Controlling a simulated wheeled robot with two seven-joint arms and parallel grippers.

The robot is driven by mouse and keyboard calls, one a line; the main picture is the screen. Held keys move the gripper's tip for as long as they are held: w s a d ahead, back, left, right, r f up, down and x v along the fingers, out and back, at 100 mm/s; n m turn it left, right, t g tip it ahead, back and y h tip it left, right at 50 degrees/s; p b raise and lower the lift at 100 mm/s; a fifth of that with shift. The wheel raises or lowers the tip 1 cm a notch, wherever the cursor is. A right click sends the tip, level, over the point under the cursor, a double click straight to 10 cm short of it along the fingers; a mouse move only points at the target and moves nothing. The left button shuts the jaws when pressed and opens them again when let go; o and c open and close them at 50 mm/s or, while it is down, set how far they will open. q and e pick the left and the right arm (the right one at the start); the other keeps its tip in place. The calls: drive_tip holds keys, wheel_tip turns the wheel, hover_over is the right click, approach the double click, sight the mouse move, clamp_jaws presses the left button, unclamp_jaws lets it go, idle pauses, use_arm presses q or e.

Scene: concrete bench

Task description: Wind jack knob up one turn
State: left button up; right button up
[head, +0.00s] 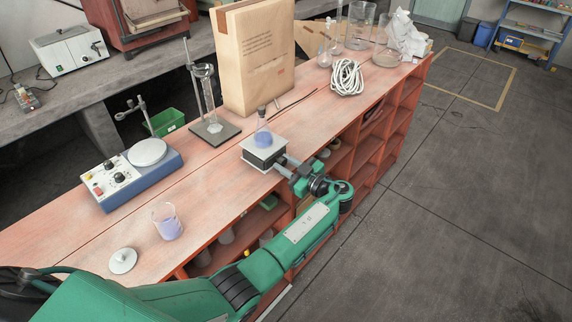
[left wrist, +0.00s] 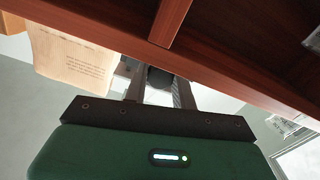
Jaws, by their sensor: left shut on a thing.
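The lab jack (head: 262,156) stands on the reddish bench with a pale square top plate and dark sides. A conical flask (head: 263,137) with blue liquid and a dark stopper stands upright on its plate. My left gripper (head: 281,164) reaches to the jack's right side from the front edge of the bench and is shut on the jack knob. In the left wrist view the dark knob (left wrist: 159,78) sits between my two fingers. In the head view the fingers mostly hide the knob. My right gripper is not in view.
A beaker of blue liquid (head: 167,222), a hotplate stirrer (head: 132,172) and a stand with a cylinder (head: 209,125) are to the left. A large paper bag (head: 252,62) stands behind. Coiled rope (head: 347,78) lies further right. Open shelves (head: 370,150) are below the bench edge.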

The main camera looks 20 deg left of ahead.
use_arm(q)
drive_tip(key=shift+f, duration=0.15)
drive_tip(key=shift+f+m+b, duration=0.1)
drive_tip(key=shift+m+b, duration=0.7)
drive_tip(key=shift+b, duration=0.2)
drive_tip(key=shift+m+b, duration=0.75)
drive_tip(key=shift+m, duration=0.45)
drive_tip(key=shift+r+m, duration=0.25)
drive_tip(key=shift+m, duration=0.55)
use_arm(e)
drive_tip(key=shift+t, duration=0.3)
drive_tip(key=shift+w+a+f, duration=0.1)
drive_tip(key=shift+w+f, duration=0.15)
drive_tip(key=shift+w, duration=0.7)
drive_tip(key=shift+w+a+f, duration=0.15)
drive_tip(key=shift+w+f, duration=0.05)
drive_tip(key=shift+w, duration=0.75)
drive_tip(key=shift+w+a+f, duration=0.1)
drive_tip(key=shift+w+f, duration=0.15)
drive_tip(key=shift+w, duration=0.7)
use_arm(q)
drive_tip(key=o, duration=1)
drive_tip(key=shift+b, duration=0.35)
